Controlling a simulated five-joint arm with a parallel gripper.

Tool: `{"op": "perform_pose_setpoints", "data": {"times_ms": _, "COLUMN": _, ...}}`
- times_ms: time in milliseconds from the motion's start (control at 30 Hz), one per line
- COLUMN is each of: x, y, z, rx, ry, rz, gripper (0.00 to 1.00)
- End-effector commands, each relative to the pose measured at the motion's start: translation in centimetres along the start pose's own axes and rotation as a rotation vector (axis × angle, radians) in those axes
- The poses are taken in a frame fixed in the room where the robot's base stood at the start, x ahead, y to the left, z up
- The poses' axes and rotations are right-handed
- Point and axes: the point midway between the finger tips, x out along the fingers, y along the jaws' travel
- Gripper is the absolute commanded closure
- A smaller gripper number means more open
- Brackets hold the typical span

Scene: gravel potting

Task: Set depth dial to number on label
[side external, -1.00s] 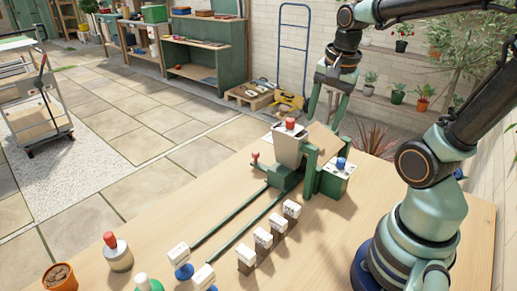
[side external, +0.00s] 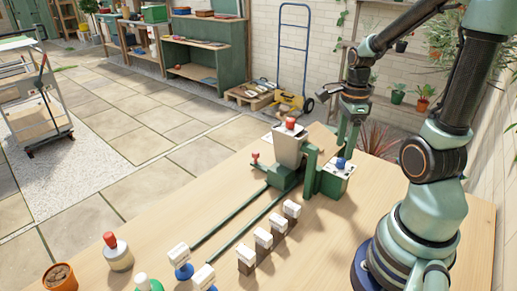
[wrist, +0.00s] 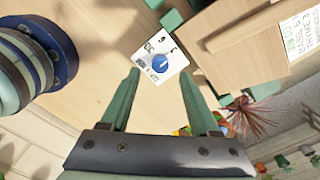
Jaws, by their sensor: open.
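The depth dial is a round blue knob (wrist: 160,63) on a white plate (wrist: 148,50) with black numbers around it. It also shows in the side external view as a blue knob (side external: 341,163) on top of a green box (side external: 333,186). My gripper (side external: 347,147) is open and empty, pointing down above and just behind the dial. In the wrist view my gripper (wrist: 161,73) has its fingertips apart, one on each side of the knob in the picture. A white label (wrist: 298,30) with printed text sits at the upper right; I cannot read it surely.
A grey hopper (side external: 289,148) with a red knob stands left of the dial box. Several white-labelled blocks (side external: 263,238) stand on the wooden table (side external: 330,245) in front. A terracotta pot (side external: 60,278) and a red-topped bottle (side external: 117,255) stand at the left front.

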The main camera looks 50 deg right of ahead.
Motion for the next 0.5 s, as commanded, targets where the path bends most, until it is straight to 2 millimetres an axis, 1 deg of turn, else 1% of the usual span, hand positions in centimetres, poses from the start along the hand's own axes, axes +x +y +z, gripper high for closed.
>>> {"op": "perform_pose_setpoints", "data": {"times_ms": 33, "x": 1.0, "y": 0.1, "z": 0.0, "rx": -0.001, "ry": 0.001, "rz": 0.006, "gripper": 0.38}}
{"op": "perform_pose_setpoints", "data": {"times_ms": 100, "x": 2.1, "y": 0.1, "z": 0.0, "rx": -0.001, "ry": 0.001, "rz": 0.006, "gripper": 0.38}}
{"op": "perform_pose_setpoints", "data": {"times_ms": 200, "x": 3.2, "y": 0.0, "z": 0.0, "rx": -0.001, "ry": 0.0, "rz": 0.003, "gripper": 0.38}}
{"op": "perform_pose_setpoints", "data": {"times_ms": 333, "x": 4.1, "y": 0.0, "z": 0.0, "rx": -0.002, "ry": 0.0, "rz": 0.002, "gripper": 0.38}}
{"op": "perform_pose_setpoints", "data": {"times_ms": 500, "x": 4.4, "y": 0.0, "z": 0.0, "rx": -0.002, "ry": 0.0, "rz": -0.001, "gripper": 0.38}}
